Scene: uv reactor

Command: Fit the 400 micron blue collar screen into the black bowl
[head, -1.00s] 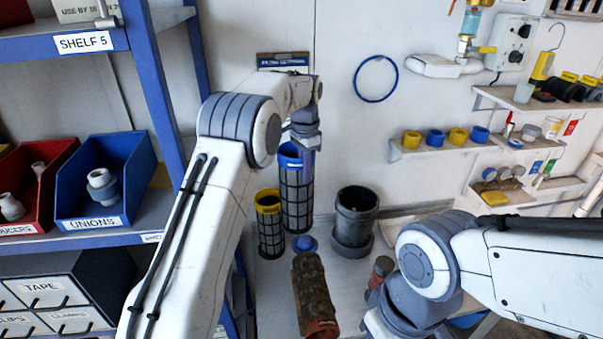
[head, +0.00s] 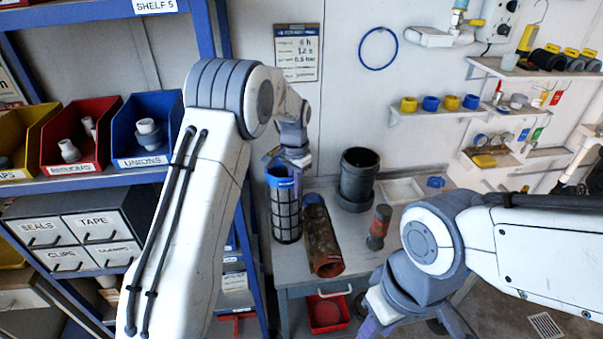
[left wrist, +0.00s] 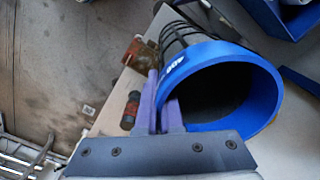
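The blue collar screen (head: 285,212), a black mesh cylinder, is upright at the left of the bench. My left gripper (head: 294,163) is at its collar. In the left wrist view the fingers (left wrist: 160,108) straddle the wall of the blue collar (left wrist: 262,98), one inside and one outside, and appear shut on it. Whether its base touches the bench is unclear. The black bowl (head: 358,178) stands upright with its mouth open, behind and right of the screen. My right gripper (head: 411,330) is low at the bottom edge, fingers apart, tips cut off.
A brown, fouled screen (head: 324,240) lies between blue screen and bowl; it also shows in the left wrist view (left wrist: 140,62). A small red-and-grey part (head: 379,227) stands in front of the bowl. A white tray (head: 402,190) is right of it. Shelf bins stand left.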

